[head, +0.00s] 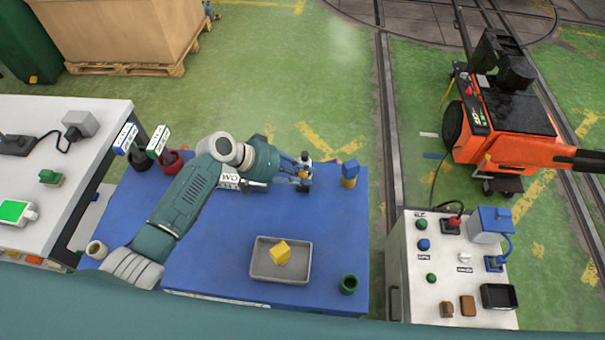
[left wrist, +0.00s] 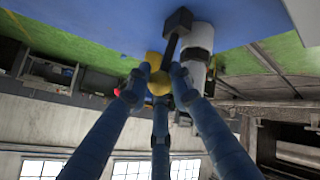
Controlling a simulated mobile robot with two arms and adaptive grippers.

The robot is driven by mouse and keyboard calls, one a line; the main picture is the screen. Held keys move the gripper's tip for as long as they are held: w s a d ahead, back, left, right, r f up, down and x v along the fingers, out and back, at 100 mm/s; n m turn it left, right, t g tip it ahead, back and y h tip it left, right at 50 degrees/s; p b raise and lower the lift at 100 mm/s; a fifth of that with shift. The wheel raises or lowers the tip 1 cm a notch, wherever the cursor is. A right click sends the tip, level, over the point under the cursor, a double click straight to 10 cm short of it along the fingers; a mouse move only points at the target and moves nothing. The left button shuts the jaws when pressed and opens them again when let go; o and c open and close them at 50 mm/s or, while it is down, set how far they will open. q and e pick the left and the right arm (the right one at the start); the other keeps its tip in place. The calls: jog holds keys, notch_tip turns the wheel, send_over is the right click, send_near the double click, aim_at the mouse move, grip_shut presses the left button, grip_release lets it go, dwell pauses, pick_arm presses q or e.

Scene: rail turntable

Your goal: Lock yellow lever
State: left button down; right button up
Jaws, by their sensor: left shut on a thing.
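The yellow lever shows in the left wrist view as a yellow ball knob (left wrist: 159,83) on a dark rod, which runs to a dark grey block on the blue surface. My left gripper (left wrist: 160,90) has its fingers closed around the knob. In the head view my left gripper (head: 302,175) is over the back part of the blue table (head: 210,260). It hides most of the lever there, with only a small yellow bit showing. My right gripper is in neither view.
A grey tray (head: 258,277) with a yellow block (head: 281,252) sits at the table's front. A white control panel (head: 440,290) stands at right.

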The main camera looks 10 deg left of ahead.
pick_arm(q)
jog(key=shift+s+f, duration=0.2)
jog(key=shift+f, duration=0.05)
jog(key=c, duration=1.6)
grip_release()
jog(key=shift+o, duration=0.2)
jog(key=shift+r, duration=0.15)
jog(key=shift+a+r, duration=0.1)
jog(key=shift+a+r, duration=0.15)
jog(key=shift+a, duration=0.05)
jog(key=v, duration=1.1)
jog(key=shift+s+a+r, duration=0.1)
